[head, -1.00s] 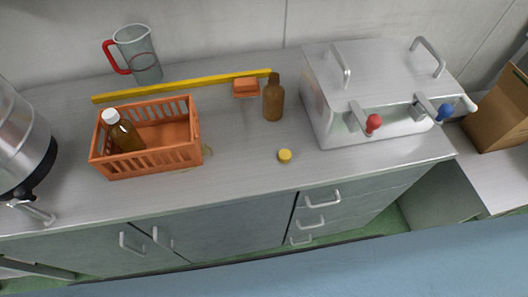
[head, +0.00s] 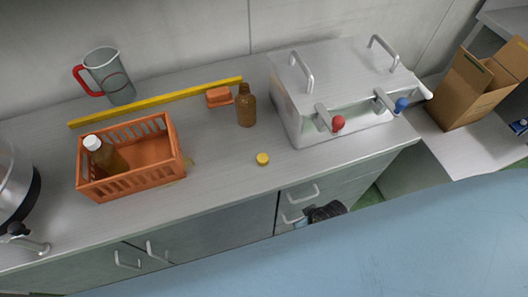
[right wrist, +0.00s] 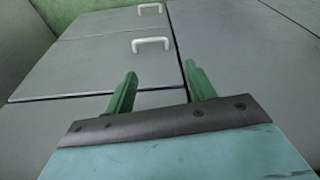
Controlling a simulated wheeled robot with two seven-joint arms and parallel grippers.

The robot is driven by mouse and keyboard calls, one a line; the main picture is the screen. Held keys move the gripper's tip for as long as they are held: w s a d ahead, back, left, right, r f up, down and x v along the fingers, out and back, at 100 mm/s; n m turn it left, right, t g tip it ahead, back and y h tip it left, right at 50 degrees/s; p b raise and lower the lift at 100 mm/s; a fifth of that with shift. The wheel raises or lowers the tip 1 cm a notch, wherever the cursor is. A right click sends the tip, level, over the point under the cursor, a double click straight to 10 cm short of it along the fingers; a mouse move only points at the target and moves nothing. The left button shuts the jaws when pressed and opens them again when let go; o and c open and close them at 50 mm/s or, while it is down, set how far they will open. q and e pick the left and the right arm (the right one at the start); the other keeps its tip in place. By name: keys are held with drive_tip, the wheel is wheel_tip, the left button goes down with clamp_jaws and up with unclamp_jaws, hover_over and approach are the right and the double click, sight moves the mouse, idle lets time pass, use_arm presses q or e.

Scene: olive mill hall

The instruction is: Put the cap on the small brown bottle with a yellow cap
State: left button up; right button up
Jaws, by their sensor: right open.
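The small brown bottle (head: 246,108) stands upright on the grey counter, its narrow neck uncapped. The yellow cap (head: 262,158) lies on the counter in front of it and slightly right, apart from the bottle. My right gripper (right wrist: 160,70) is open and empty in the right wrist view, its green fingers before grey cabinet fronts. In the head view a dark part, probably of my right arm, shows below the counter's front edge by the drawers. My left gripper is not in view.
An orange crate (head: 180,172) holds a white-capped brown bottle (head: 107,157). Behind are a yellow strip (head: 160,102), an orange block (head: 219,97) and a red-handled jug (head: 110,78). A lidded metal box (head: 345,90) stands right of the bottle. Counter around the cap is clear.

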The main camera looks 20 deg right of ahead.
drive_tip(key=w+a+r+p, duration=0.1)
drive_tip(key=w+a+r, duration=0.1)
drive_tip(key=r, duration=0.7)
drive_tip(key=w+a+r+p, duration=0.1)
drive_tip(key=w+r, duration=0.4)
drive_tip(key=r, duration=0.5)
drive_tip(key=w+a+r+t+p, duration=0.1)
drive_tip(key=w+a+r, duration=0.2)
drive_tip(key=r, duration=0.7)
drive_tip(key=shift+w+a+n, duration=0.25)
drive_tip(key=shift+n, duration=0.05)
drive_tip(key=shift+f, duration=0.1)
hover_over(263, 160)
drive_tip(key=s+d, duration=0.2)
drive_tip(key=f, duration=0.7)
drive_tip(key=shift+s+a+f, duration=0.1)
drive_tip(key=shift+a, duration=0.15)
drive_tip(key=shift+f, duration=0.1)
